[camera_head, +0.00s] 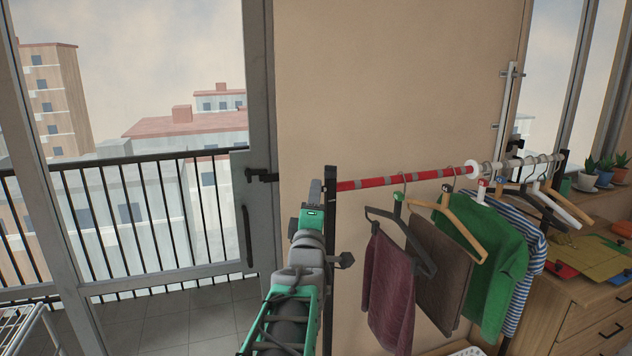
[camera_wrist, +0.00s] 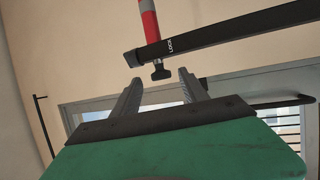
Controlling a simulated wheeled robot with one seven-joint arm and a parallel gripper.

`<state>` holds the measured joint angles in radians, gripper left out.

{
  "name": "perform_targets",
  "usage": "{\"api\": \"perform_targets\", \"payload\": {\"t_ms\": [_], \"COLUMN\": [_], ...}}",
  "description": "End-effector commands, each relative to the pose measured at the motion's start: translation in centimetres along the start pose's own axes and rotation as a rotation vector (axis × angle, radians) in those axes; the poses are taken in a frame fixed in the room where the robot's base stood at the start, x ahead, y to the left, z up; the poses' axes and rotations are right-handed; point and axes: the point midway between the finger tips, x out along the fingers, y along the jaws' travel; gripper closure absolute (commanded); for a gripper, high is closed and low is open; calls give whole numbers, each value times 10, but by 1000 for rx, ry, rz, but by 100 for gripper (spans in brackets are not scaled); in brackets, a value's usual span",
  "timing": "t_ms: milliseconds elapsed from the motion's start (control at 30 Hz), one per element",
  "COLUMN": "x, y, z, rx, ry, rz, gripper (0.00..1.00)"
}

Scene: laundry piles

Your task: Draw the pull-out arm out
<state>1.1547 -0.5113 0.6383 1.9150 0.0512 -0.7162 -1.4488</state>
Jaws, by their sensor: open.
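A red rod (camera_head: 405,178) with pale bands runs from a black upright post (camera_head: 330,240) at the left to a white collar (camera_head: 472,169). I cannot tell which part is called the pull-out arm. In the wrist view, the rod (camera_wrist: 149,22) meets a black bar (camera_wrist: 225,36) marked LOCK, with a small black T-shaped knob (camera_wrist: 160,72) near its end. My gripper (camera_wrist: 160,80) is open, its two grey fingers apart on either side of the knob, with nothing seen clamped. In the head view, my gripper (camera_head: 315,190) is beside the post top, partly hidden.
Garments on hangers, including a maroon one (camera_head: 390,290) and a green one (camera_head: 495,260), hang along the rail. A wooden dresser (camera_head: 585,315) with folders and potted plants stands at the right. A glass door (camera_head: 250,220) and balcony railing (camera_head: 120,205) are at the left.

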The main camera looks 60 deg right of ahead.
Motion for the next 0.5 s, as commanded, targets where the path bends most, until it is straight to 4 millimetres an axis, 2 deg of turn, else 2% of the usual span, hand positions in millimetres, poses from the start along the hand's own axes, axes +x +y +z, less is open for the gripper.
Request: {"api": "perform_targets", "payload": {"t_ms": [300,500], "x": [58,71], "y": [2,-1], "z": [-2,-2], "rx": [3,4], "ry": [2,3], "rz": [-4,-4], "gripper": [48,48]}}
